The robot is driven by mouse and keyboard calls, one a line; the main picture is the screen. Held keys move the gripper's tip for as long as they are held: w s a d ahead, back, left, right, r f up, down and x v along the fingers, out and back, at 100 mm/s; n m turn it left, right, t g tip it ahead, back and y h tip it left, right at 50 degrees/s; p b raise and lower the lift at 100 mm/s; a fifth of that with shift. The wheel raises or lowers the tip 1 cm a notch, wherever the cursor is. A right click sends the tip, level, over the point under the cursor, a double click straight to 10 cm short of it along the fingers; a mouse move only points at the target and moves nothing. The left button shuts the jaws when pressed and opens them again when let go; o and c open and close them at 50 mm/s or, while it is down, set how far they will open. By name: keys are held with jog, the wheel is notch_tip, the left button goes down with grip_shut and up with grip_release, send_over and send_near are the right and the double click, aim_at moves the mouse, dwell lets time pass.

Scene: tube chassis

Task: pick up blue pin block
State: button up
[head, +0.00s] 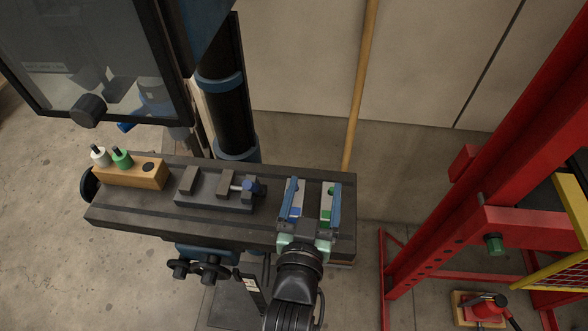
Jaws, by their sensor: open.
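A small pale block with a blue part, which looks like the blue pin block (296,211), lies toward the right end of the dark machine table. A similar pale block with a green part (326,214) lies just right of it. My gripper (314,190) comes in from the front edge, over these two blocks. It is open, with one long blue finger along the left block and the other along the right side of the green one. Both fingers partly cover the blocks. I cannot tell whether they touch, or how high the gripper is.
The dark table (130,212) also bears a vise (210,190) with a blue knob and a wooden holder (125,174) with a white pin, a green pin and a dark hole. A black-and-blue column (222,110) stands behind. A red frame (440,185) stands at the right.

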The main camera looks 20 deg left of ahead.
aim_at(293, 221)
jog(key=s+f+g+p, duration=0.3)
jog(key=s+f+p, duration=0.25)
jog(key=s, duration=0.45)
jog(key=shift+n, duration=0.4)
jog(key=x, duration=0.5)
jog(key=a+x, duration=0.1)
jog(key=x, duration=0.1)
jog(key=shift+w+a+p, duration=0.1)
jog(key=shift+w+p, duration=0.25)
jog(key=shift+w+a+f, duration=0.1)
jog(key=shift+w+a, duration=0.25)
jog(key=shift+w, duration=0.55)
jog(key=shift+w+a+f, duration=0.1)
jog(key=shift+w+a, duration=0.2)
jog(key=shift+w, duration=0.6)
jog(key=shift+w+a, duration=0.35)
jog(key=shift+w, duration=0.55)
grip_shut()
jog(key=shift+r, duration=0.1)
